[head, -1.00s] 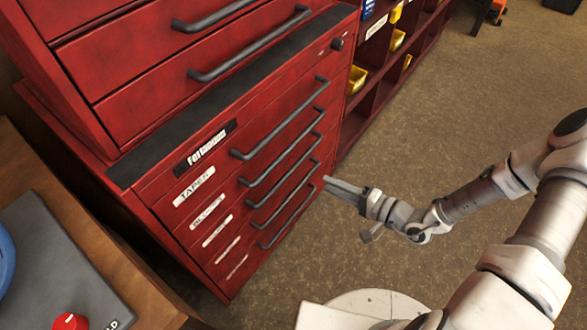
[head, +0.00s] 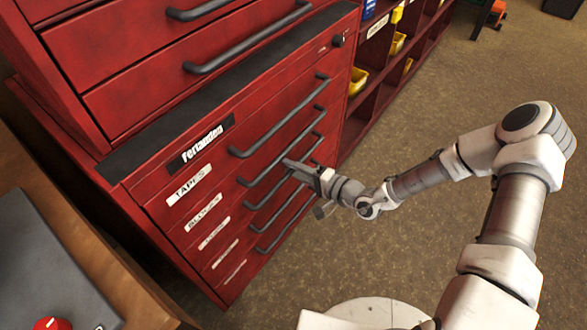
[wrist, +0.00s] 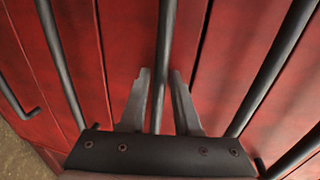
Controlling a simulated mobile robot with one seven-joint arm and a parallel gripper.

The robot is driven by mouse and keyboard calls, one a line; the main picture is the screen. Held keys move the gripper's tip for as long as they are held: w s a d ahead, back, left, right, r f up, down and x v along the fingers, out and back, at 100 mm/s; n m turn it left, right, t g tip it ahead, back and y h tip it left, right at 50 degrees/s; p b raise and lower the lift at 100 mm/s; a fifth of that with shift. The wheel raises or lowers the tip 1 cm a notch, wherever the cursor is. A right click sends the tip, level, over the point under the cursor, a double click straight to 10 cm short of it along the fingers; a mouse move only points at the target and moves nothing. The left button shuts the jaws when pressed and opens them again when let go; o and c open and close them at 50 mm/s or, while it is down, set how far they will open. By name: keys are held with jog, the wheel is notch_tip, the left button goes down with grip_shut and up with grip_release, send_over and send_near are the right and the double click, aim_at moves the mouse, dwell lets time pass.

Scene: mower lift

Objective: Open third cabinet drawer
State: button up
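The red lower cabinet (head: 262,98) has several shut drawers with long dark bar handles. My gripper (wrist: 160,92) is open around this handle, with a gap on both sides of the bar. In the head view my gripper (head: 288,163) reaches the drawer fronts from the right and hides part of the middle handles. The third drawer front looks flush with its neighbours.
A red upper drawer unit (head: 130,60) stands on the dark cabinet top. A wooden bench (head: 75,225) with a grey board is at the left. Shelves with yellow bins (head: 358,80) stand beyond the cabinet. The brown floor (head: 420,90) at right is open.

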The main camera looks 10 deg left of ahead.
grip_shut()
dwell(1.3)
